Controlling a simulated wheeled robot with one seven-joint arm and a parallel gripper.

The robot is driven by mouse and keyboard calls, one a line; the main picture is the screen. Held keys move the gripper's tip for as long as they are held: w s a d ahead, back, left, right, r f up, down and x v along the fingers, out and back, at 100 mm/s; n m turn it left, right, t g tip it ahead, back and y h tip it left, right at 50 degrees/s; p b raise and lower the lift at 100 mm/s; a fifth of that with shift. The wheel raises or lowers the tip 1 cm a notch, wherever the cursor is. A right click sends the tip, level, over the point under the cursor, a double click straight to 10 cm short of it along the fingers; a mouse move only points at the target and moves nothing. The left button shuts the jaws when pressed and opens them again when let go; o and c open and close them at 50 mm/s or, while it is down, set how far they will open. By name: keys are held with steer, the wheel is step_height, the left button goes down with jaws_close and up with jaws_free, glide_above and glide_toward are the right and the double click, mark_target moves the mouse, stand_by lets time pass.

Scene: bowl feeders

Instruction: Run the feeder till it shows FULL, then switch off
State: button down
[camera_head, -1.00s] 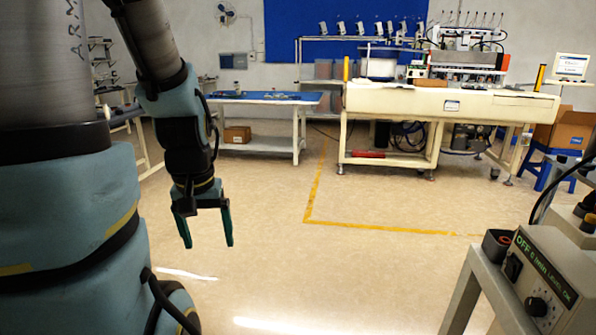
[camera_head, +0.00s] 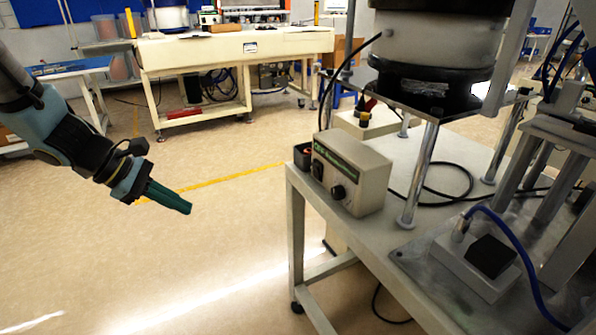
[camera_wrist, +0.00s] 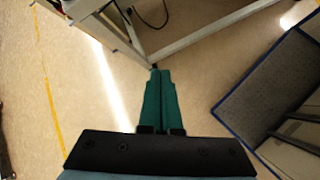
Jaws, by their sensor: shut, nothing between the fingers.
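The feeder's beige control box (camera_head: 350,172) stands at the left front corner of a grey bench. Its front has a dark knob, a black switch and a dark strip with green writing too blurred to read. The feeder bowl unit (camera_head: 435,50) stands on metal posts behind and right of the box, its top cut off by the frame. My gripper (camera_head: 187,209) is shut and empty, over open floor to the left of the box and apart from it. The wrist view shows its green fingers (camera_wrist: 160,74) together, with floor and bench legs beyond.
The grey bench (camera_head: 318,212) has metal legs, a press-like fixture (camera_head: 490,255) with a blue hose at right, and loose cables. A dark, blue-edged mat (camera_wrist: 265,85) shows in the wrist view. A cream worktable (camera_head: 220,45) stands behind. The floor at left is clear.

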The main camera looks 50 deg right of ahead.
steer(key=s+d+n+h, duration=0.1)
steer(key=d+n+h, duration=0.1)
steer(key=d, duration=0.7)
steer(key=s+d+n+g+h, duration=0.1)
steer(key=s+d+n+h, duration=0.1)
steer(key=d, duration=0.6)
steer(key=n+h, duration=0.1)
steer(key=n, duration=0.1)
steer(key=shift+d+f+n+b, duration=0.2)
steer(key=shift+d+n+b, duration=0.15)
steer(key=shift+d+n, duration=0.05)
steer(key=p, duration=0.3)
glide_toward(315, 170)
step_height(315, 170, down, 4)
steer(key=d, duration=0.2)
steer(key=shift+s+d+r+p, duration=0.35)
steer(key=shift+s+d+r, duration=0.2)
steer(key=shift+s+d, duration=0.5)
steer(key=shift+d, duration=0.35)
steer(key=shift+r, duration=0.1)
